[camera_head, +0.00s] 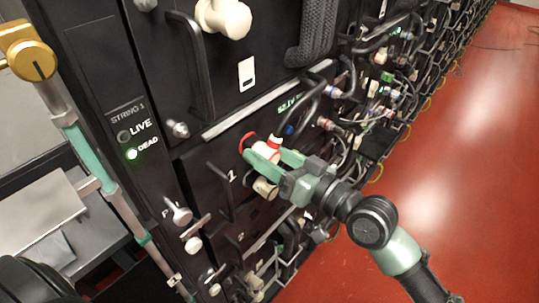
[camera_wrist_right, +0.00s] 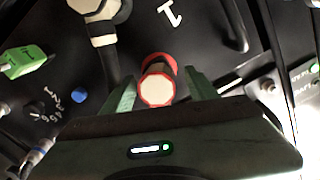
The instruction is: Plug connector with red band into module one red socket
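The connector with the red band (camera_head: 266,150) is a short white cylinder at the module marked 1. In the right wrist view the connector (camera_wrist_right: 157,91) shows its white end and red band, in line with the red-ringed socket (camera_wrist_right: 158,60) behind it. The socket's red ring (camera_head: 245,141) shows at its left in the head view. I cannot tell how deep it sits. My right gripper (camera_head: 265,158) has its green fingers on both sides of the connector, with gaps visible in the right wrist view (camera_wrist_right: 157,92). My left gripper is not in view.
A cream connector (camera_head: 265,188) with a dark cable sits just below. A black handle (camera_head: 220,192) stands out at the left. Cables and coloured plugs crowd the rack at right. The red floor (camera_head: 470,130) is clear.

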